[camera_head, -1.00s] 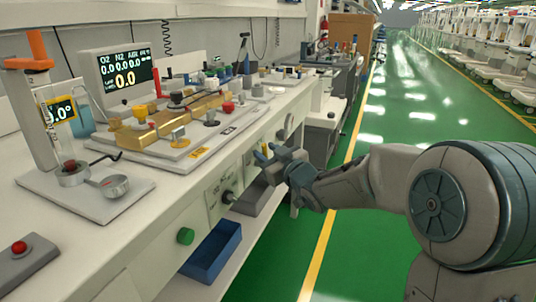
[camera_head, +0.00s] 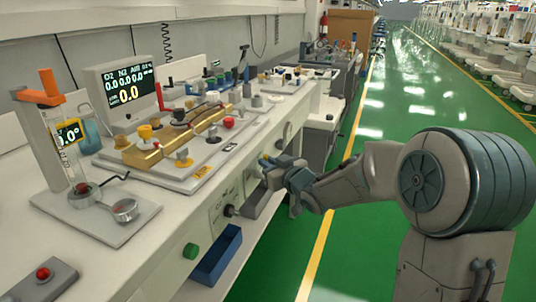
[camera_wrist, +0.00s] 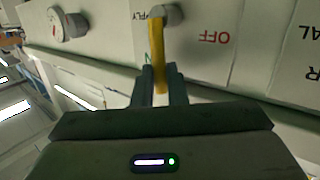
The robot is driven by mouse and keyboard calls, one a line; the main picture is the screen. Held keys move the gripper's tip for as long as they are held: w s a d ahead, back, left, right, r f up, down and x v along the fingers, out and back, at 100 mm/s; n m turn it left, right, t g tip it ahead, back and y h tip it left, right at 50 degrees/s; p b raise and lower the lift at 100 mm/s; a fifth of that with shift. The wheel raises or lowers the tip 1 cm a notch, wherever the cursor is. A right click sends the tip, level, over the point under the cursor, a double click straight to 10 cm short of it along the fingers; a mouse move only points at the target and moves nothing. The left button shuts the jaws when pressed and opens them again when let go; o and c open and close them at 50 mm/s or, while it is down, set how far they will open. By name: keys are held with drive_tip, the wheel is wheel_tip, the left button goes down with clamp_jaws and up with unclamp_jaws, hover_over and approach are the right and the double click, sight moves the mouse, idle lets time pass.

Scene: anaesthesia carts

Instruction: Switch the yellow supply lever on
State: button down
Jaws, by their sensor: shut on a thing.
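The yellow supply lever (camera_wrist: 157,50) is a thin bar on a round grey pivot (camera_wrist: 166,14) on the pale front panel. My gripper (camera_wrist: 160,80) is shut around the lever's free end, one dark finger on each side. In the head view my gripper (camera_head: 268,162) is at the front face of the bench; the lever cannot be made out clearly there.
Another round knob (camera_wrist: 68,24) is on the panel in the wrist view. A monitor (camera_head: 125,88) stands on top. The green floor (camera_head: 375,230) at right is clear.

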drive_tip(key=shift+w+d+r+m+p, duration=0.1)
drive_tip(key=shift+w+r+m+p, duration=0.15)
drive_tip(key=shift+p, duration=0.65)
drive_tip(key=shift+f, duration=0.2)
drive_tip(key=c, duration=1.5)
unclamp_jaws()
drive_tip(key=shift+o, duration=0.2)
drive_tip(key=p+v, duration=0.3)
drive_tip(key=v, duration=1.1)
drive_tip(key=shift+r, duration=0.25)
